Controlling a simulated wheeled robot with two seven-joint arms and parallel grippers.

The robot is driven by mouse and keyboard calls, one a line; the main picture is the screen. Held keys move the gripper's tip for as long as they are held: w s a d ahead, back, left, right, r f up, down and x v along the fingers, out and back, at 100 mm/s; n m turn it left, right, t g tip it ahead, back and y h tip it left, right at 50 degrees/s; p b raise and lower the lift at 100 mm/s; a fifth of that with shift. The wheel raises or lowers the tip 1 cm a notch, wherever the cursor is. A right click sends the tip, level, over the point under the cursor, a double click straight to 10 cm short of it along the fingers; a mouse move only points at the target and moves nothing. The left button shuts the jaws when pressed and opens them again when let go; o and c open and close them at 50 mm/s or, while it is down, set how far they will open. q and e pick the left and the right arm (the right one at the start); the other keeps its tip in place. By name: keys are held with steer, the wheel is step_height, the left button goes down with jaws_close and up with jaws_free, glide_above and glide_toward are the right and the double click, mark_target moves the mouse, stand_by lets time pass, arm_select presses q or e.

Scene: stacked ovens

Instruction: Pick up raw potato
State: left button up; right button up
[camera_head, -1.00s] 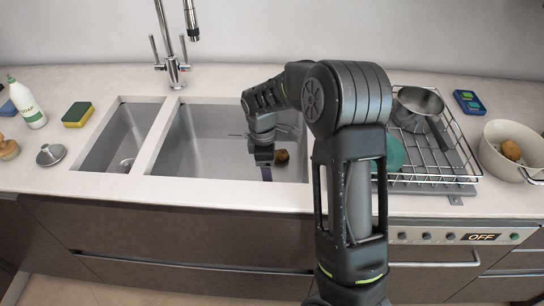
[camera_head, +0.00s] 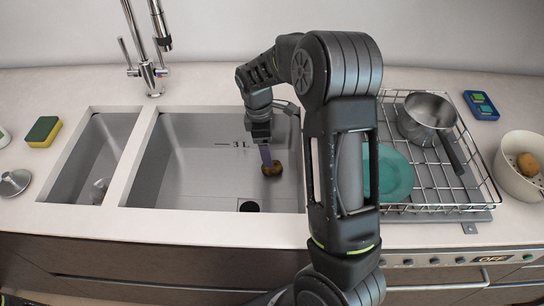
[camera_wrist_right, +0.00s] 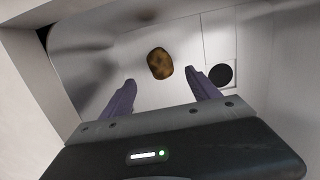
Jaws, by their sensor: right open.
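A brown raw potato (camera_head: 271,168) lies on the floor of the large sink basin (camera_head: 190,165). It also shows in the right wrist view (camera_wrist_right: 160,63), just beyond and between the fingertips. My right gripper (camera_head: 266,157) reaches down into this basin, close to the potato. In the right wrist view its two purple fingers (camera_wrist_right: 159,82) are apart with nothing between them. Whether a finger touches the potato cannot be told. My left gripper is not in view.
A round dark drain (camera_wrist_right: 220,75) is beside the potato. A wire rack (camera_head: 440,185) right of the sink holds a pot (camera_head: 425,115) and a green plate (camera_head: 390,178). A white bowl (camera_head: 508,178) holds another brown item. The faucet (camera_head: 145,65) stands behind the sink.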

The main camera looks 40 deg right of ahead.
steer(key=shift+w+d, duration=0.1)
steer(key=shift+s+f, duration=0.2)
steer(key=shift+f, duration=1.1)
steer(key=shift+s+d+f+p, duration=0.15)
steer(key=shift+f+p, duration=0.2)
steer(key=shift+f, duration=0.95)
steer(key=shift+s+d+f+p, duration=0.15)
steer(key=shift+f+p, duration=0.15)
steer(key=shift+f, duration=1)
steer(key=c, duration=1.5)
